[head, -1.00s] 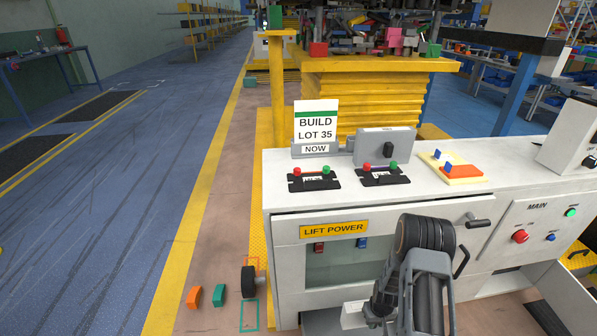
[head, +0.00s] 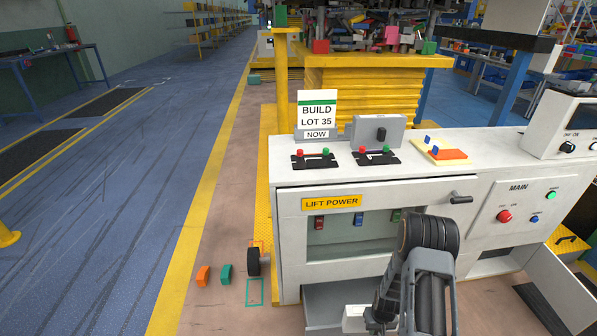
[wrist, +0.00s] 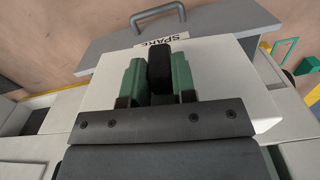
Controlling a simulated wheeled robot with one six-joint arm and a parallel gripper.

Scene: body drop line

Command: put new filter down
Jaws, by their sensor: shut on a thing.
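My gripper (wrist: 159,65) is shut on a black, upright-looking piece (wrist: 159,60), seen between two green finger pads in the wrist view. It looks like the new filter, but its lower part is hidden. In the head view my arm hides the gripper. On the floor left of the cabinet lie an orange block (head: 203,276) and a green block (head: 226,274).
A white cabinet (head: 290,240) labelled LIFT POWER stands ahead, with an open lower compartment. A grey panel with a handle (wrist: 180,35) is beyond the SPARE label.

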